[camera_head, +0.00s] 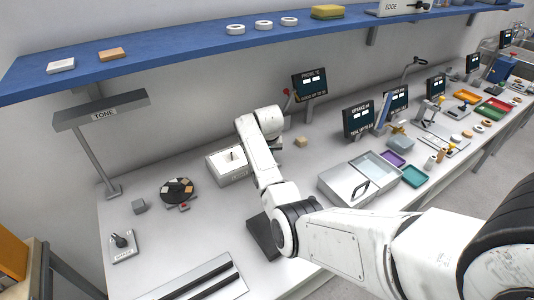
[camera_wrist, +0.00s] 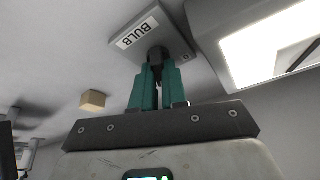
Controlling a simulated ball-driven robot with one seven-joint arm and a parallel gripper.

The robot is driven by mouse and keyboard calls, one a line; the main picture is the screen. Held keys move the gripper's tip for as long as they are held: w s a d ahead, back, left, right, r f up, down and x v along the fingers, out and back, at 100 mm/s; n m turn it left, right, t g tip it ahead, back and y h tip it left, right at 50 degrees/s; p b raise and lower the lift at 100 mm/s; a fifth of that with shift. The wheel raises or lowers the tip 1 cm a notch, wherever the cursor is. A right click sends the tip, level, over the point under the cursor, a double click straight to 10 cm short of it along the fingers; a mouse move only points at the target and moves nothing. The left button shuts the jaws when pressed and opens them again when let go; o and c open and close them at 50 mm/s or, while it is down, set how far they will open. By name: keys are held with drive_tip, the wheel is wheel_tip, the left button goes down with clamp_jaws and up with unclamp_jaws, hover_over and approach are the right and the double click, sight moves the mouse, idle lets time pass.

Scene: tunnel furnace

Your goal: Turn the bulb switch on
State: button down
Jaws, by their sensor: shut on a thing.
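The bulb switch is a grey plate (camera_wrist: 178,38) with a white BULB label (camera_wrist: 138,32) in the wrist view. A dark knob (camera_wrist: 157,53) stands on it. My gripper (camera_wrist: 156,75) has teal fingers, which are shut on the knob. The fingers cover part of the knob, so its exact turn is hard to read. In the head view the white arm hides the switch and the fingertips.
A white box (camera_head: 228,167) stands left of my wrist; a box with a bright face (camera_wrist: 270,45) is close in the wrist view. A small wooden cube (camera_head: 301,141) sits to the right. Another knob switch (camera_head: 122,242) lies at the front left. A blue shelf (camera_head: 190,54) runs above.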

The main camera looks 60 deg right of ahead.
drive_tip(key=shift+m, duration=0.4)
drive_tip(key=c, duration=1.2)
unclamp_jaws()
drive_tip(key=shift+o, duration=0.2)
drive_tip(key=v, duration=1)
drive_tip(key=shift+a+r+b, duration=0.25)
drive_tip(key=shift+r+b, duration=0.15)
drive_tip(key=shift+b, duration=0.05)
